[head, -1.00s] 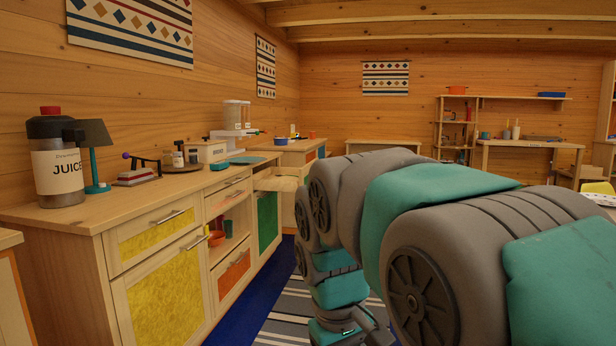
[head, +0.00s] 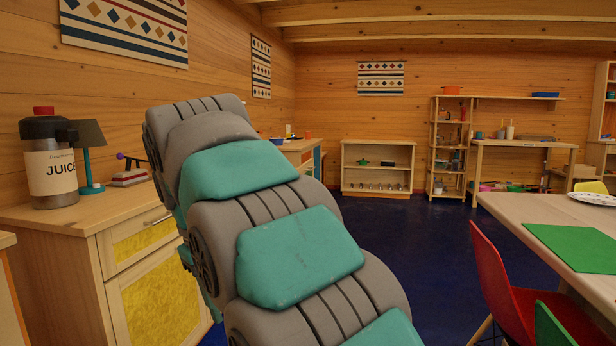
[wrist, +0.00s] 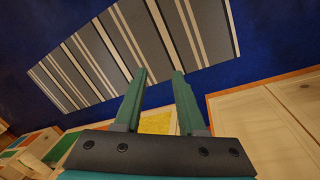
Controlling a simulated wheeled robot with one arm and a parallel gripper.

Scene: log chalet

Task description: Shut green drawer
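My gripper (wrist: 160,78) shows in the wrist view with its two green fingers apart and nothing between them. It points down over the floor beside the cabinets. The green drawer cannot be made out in the head view now, because my arm covers that part of the counter. Small green and orange panels (wrist: 28,143) show at the lower left of the wrist view, but I cannot tell which is the drawer or how far it stands out. My gripper touches no cabinet front that I can see.
The cabinet with yellow fronts (head: 161,302) stands at the left, with a juice jug (head: 49,165) and a lamp (head: 88,140) on top. A striped rug (wrist: 140,50) lies on the blue floor. A table (head: 535,208) and red chair (head: 497,285) stand right.

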